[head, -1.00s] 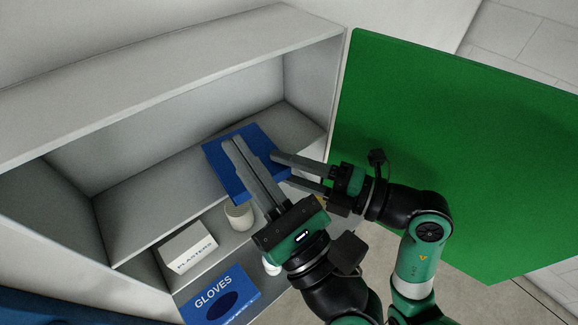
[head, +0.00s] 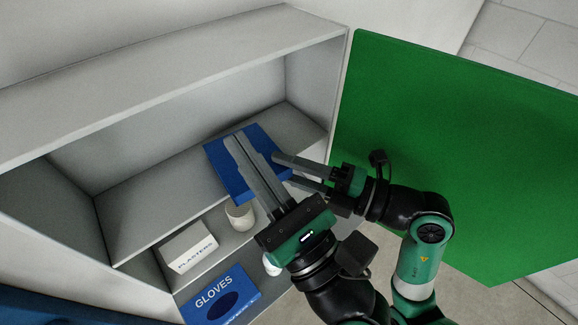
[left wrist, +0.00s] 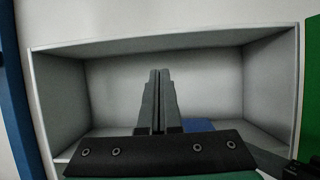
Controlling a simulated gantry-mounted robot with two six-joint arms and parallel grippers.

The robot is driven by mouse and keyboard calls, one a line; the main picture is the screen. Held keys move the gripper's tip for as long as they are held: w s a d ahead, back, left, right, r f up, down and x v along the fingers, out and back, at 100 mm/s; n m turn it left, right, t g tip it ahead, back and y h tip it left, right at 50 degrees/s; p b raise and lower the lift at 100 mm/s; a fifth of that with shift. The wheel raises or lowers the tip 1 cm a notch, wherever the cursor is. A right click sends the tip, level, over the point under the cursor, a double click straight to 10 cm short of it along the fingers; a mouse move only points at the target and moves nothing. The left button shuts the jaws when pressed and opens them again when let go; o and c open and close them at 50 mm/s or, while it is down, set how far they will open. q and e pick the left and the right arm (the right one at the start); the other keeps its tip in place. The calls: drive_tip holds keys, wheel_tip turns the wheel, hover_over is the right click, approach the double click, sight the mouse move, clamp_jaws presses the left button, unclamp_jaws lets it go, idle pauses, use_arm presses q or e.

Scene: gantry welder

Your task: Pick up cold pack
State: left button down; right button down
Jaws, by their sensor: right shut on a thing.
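The cold pack (head: 216,160) looks like a flat blue slab at the upper shelf's front edge, under the grippers in the head view. Part of its blue surface also shows behind the fingers in the left wrist view (left wrist: 198,125). My right gripper (head: 282,167) reaches in from the right and is shut on the pack's right side. My left gripper (head: 232,137) has its two fingers together with nothing seen between them. Its fingers overlap the pack in the head view and hide its middle; I cannot tell if they touch it.
The open green door (head: 450,150) stands at the right, close to my right arm. The upper shelf (head: 150,205) is bare to the left. Below are a plasters box (head: 188,246), a pale cup (head: 240,215) and a blue gloves box (head: 220,297).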

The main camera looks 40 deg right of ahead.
use_arm(q)
drive_tip(key=v, duration=1.1)
drive_tip(key=shift+s, duration=0.25)
